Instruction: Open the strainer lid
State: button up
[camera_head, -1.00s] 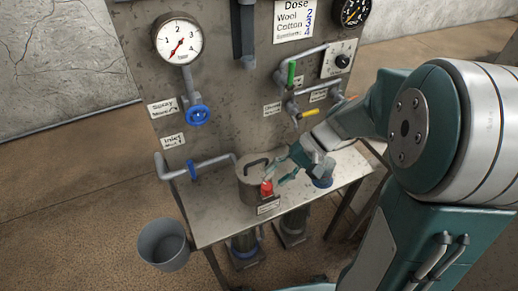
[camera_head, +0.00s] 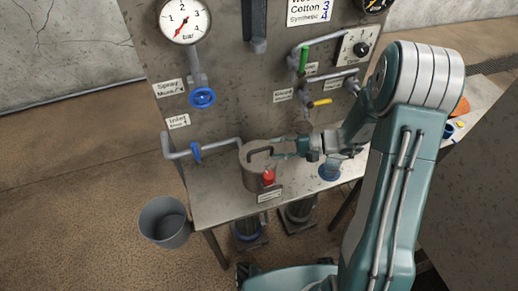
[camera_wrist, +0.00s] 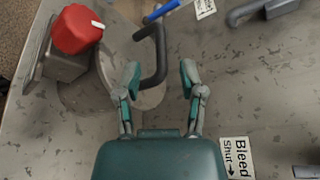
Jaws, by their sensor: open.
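The strainer is a grey metal pot (camera_head: 252,178) on the bench, with a round lid on top. A dark bent handle (camera_head: 259,151) stands on the lid; it also shows in the wrist view (camera_wrist: 161,52). A red knob (camera_head: 268,176) sits on a block beside the pot, at upper left in the wrist view (camera_wrist: 77,29). My gripper (camera_head: 277,148) is at the right side of the handle. In the wrist view my gripper (camera_wrist: 160,72) is open and empty, its two fingertips either side of the handle's near end. I cannot tell whether they touch it.
The bench (camera_head: 222,205) carries the pot and stands against a panel with pipes, gauges and valves. A blue handwheel (camera_head: 202,97) and an inlet pipe (camera_head: 217,145) are at left. A grey bucket (camera_head: 164,222) stands on the floor. A "Bleed Shut" label (camera_wrist: 237,157) lies right of my gripper.

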aim_at(260, 150)
jog(key=shift+x, duration=2.6)
jog(key=shift+d, duration=0.1)
grip_shut()
